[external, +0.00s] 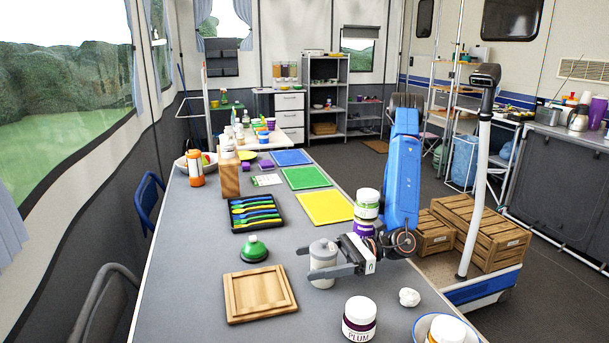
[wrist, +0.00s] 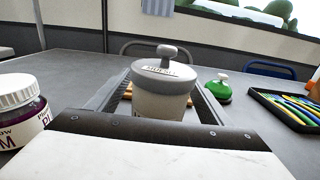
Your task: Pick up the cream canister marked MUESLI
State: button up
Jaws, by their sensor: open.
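The cream canister (external: 322,264) stands upright on the grey table, with a knobbed lid. In the wrist view the canister (wrist: 162,100) is straight ahead; dark lettering on its lid is too small to read surely. My gripper (external: 307,263) is open and low over the table, with one finger on each side of the canister. In the wrist view the fingers of my gripper (wrist: 164,96) flank its body. I cannot tell whether either finger touches it.
A plum jar (external: 359,320) stands near the front. Stacked jars (external: 366,205) are close beside my arm. A wooden board (external: 260,294) and a green-topped bell (external: 255,248) lie left of the canister. A crumpled white lump (external: 409,297) is to the right.

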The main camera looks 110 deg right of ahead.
jog(key=shift+w, duration=0.55)
jog(key=shift+c, duration=0.2)
jog(key=c, duration=1.2)
jog(key=shift+o, duration=0.2)
jog(key=shift+r, duration=0.15)
